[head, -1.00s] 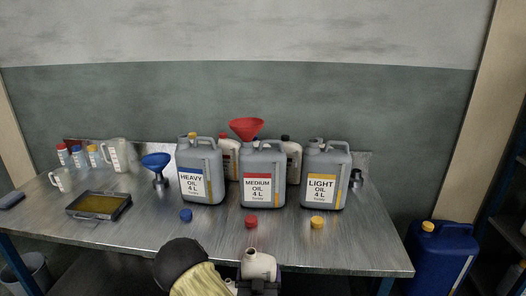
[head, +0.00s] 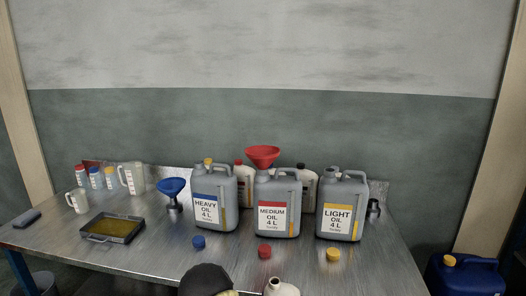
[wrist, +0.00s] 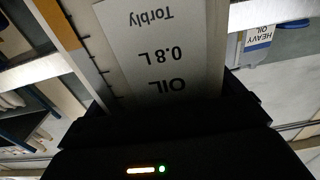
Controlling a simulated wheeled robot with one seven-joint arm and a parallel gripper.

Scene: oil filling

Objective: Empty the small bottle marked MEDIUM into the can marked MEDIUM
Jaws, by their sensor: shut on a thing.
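The grey can marked MEDIUM OIL 4 L (head: 279,220) stands upright on the bench between the HEAVY and LIGHT cans. A red funnel (head: 262,153) sits in its top. A small pale bottle (head: 284,289) with an open neck shows at the bottom edge of the head view, on the near side of the bench. My gripper (wrist: 165,112) is shut on this bottle, and its label (wrist: 160,45) reads OIL 0.8 L upside down in the wrist view. The grade word on the label is hidden.
The HEAVY can (head: 217,205) and LIGHT can (head: 342,212) flank it closely. Blue (head: 198,242), red (head: 264,251) and yellow (head: 333,254) caps lie in front. A blue funnel (head: 172,187) and oily tray (head: 112,228) are left. A blue jerrycan (head: 465,277) stands right.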

